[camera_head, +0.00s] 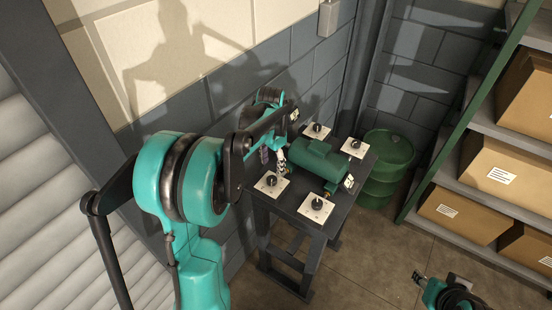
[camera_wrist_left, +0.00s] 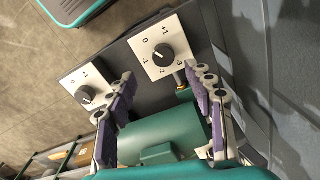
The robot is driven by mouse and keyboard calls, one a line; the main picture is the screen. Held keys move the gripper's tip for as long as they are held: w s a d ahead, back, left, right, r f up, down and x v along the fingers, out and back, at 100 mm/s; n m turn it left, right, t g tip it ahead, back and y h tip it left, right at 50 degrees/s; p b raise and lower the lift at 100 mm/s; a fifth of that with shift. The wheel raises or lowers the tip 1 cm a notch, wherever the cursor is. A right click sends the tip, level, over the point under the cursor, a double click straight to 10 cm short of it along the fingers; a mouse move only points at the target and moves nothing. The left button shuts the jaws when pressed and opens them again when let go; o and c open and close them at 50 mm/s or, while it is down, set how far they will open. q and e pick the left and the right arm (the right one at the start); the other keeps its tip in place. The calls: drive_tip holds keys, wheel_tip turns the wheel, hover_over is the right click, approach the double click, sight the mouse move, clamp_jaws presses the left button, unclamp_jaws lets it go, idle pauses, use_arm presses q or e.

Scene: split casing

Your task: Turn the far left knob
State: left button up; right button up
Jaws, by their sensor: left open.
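Black knobs on white plates stand at the corners of a dark table. In the head view, the far left knob (camera_head: 316,128) is at the back by the wall, and a far right knob (camera_head: 355,144) is beside it. A near left knob (camera_head: 271,181) and a near right knob (camera_head: 317,204) are in front. My left gripper (camera_head: 281,151) is open above the table's left side. In the left wrist view, a knob (camera_wrist_left: 162,54) and another knob (camera_wrist_left: 86,94) lie beyond the open fingers (camera_wrist_left: 162,105). My right gripper (camera_head: 419,281) is low at the right, its fingers unclear.
A green cylindrical casing (camera_head: 318,166) lies in the middle of the table (camera_head: 286,216), and it shows between the fingers in the wrist view (camera_wrist_left: 165,130). A wall runs close behind. A green drum (camera_head: 388,160) and shelves with boxes (camera_head: 500,168) stand at the right.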

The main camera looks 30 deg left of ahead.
sight(272, 179)
use_arm(q)
drive_tip(key=shift+w+a+f, duration=0.1)
drive_tip(key=shift+w+a, duration=0.15)
drive_tip(key=shift+a, duration=0.05)
wheel_tip(272, 179, down, 8)
drive_tip(key=shift+r+b, duration=0.2)
drive_tip(key=shift+b, duration=1.05)
drive_tip(key=c, duration=1.2)
